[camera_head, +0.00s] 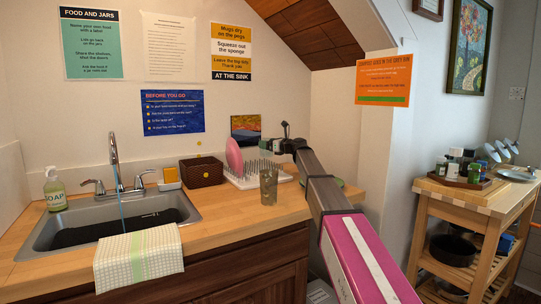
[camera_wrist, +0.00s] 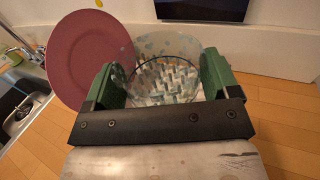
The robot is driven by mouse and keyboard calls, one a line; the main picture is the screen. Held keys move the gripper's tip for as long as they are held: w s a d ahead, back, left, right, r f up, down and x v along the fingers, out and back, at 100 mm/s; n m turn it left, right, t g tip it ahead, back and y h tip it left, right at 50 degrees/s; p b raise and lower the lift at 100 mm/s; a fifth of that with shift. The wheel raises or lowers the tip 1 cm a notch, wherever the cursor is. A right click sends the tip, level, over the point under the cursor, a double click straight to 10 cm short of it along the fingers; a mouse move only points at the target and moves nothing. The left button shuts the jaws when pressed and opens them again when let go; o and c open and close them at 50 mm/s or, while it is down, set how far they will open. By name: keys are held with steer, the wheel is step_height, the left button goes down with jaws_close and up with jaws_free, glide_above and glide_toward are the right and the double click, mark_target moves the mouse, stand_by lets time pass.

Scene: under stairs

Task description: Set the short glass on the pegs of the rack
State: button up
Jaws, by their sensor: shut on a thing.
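My gripper (camera_wrist: 165,72) is shut on the short glass (camera_wrist: 167,47), a clear glass with pale blue spots, held between its green fingers. In the head view my gripper (camera_head: 281,146) is over the right part of the rack. The white rack (camera_head: 244,184) stands on the counter with rows of upright pegs; some pegs show through the glass in the wrist view. A pink plate (camera_head: 234,157) stands upright at the rack's left and also shows in the wrist view (camera_wrist: 88,55). I cannot tell whether the glass touches the pegs.
A taller greenish glass (camera_head: 268,187) stands on the counter in front of the rack. A dark brown basket (camera_head: 201,172) is left of the rack, then the sink (camera_head: 105,221) with its running faucet (camera_head: 116,165). A small picture (camera_head: 246,128) leans behind the rack.

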mark_target(271, 153)
steer(key=shift+w+d+f, duration=0.45)
steer(key=shift+w+d, duration=0.05)
steer(key=shift+d, duration=0.05)
steer(key=shift+f, duration=2)
steer(key=shift+f, duration=0.1)
steer(key=o, duration=1.4)
steer(key=v, duration=1.2)
